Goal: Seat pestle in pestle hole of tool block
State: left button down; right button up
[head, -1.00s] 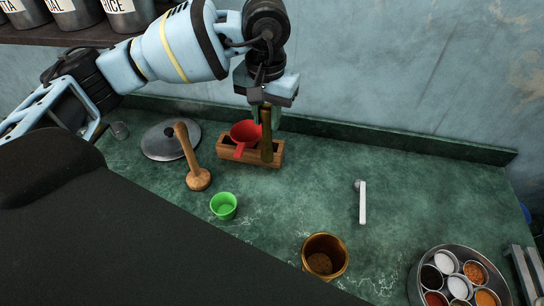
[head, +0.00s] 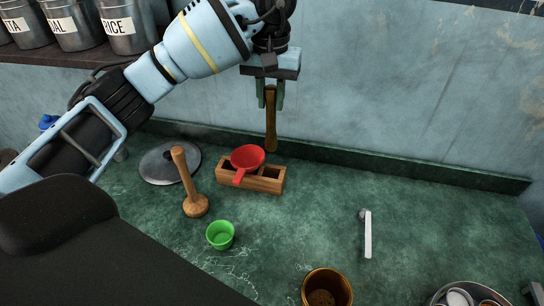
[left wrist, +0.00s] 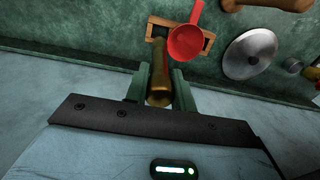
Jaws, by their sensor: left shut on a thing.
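The brass-coloured pestle (head: 271,122) hangs roughly upright from my left gripper (head: 271,97), which is shut on its upper end. The wooden tool block (head: 264,183) stands on the green counter, and the pestle's lower end is above and apart from it. A red strainer (head: 247,158) sits in the block's left part; a dark opening shows to its right. In the left wrist view the pestle (left wrist: 160,78) points from between the fingers (left wrist: 160,90) towards the block (left wrist: 155,28), beside the strainer (left wrist: 187,42). My right gripper is not in view.
A green cup (head: 220,235), a brass mortar (head: 343,289) and a white-handled tool (head: 367,235) are nearer. The wall rises close behind the block. The right counter is largely clear.

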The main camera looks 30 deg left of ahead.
aim_at(271, 146)
pick_arm(q)
notch_tip(271, 146, down, 14)
jog(key=shift+r, duration=0.1)
dwell(0.5)
jog(key=shift+f, duration=0.25)
jog(key=c, duration=1.2)
grip_release()
jog(key=shift+o, duration=0.2)
jog(key=shift+r, duration=0.15)
notch_tip(271, 146, up, 12)
jog(key=shift+r, duration=0.1)
